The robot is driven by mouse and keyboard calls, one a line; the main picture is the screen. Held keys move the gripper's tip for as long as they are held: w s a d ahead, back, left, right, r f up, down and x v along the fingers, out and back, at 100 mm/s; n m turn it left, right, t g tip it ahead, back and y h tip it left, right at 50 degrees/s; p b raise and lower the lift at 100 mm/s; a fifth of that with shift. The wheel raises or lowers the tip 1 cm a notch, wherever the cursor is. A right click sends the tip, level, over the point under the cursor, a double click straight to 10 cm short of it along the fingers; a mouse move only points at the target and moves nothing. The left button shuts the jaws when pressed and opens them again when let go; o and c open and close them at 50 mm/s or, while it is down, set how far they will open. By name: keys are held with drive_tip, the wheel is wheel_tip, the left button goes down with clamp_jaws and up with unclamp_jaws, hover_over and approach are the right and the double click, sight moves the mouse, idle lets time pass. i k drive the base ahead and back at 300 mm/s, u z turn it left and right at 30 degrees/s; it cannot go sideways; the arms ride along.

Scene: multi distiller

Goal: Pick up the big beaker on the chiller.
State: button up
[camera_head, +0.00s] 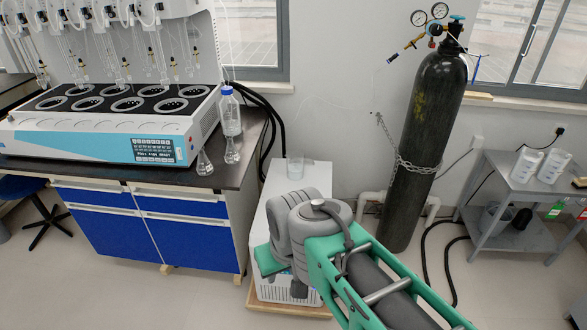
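The big beaker (295,167) is a clear glass vessel standing upright on the back part of the chiller's top. The chiller (277,184) is a white box on the floor, to the right of the bench. My grey and green arm comes in from the lower right and covers much of the chiller's front and top. The beaker is clear of the arm links, just behind them. My gripper's fingers do not show, so I cannot see whether they are open or shut.
A bench (240,160) holds the distiller (95,140), a blue-capped bottle (229,112), a flask (204,163) and another small glass vessel (231,152). A chained black gas cylinder (425,110) stands right of the chiller. A grey cart (508,190) with two white jugs is at the right.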

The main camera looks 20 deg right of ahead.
sight(295, 159)
drive_tip(key=z, duration=2.1)
drive_tip(key=i, duration=1.1)
drive_tip(key=u, duration=3.8)
drive_tip(key=i, duration=0.5)
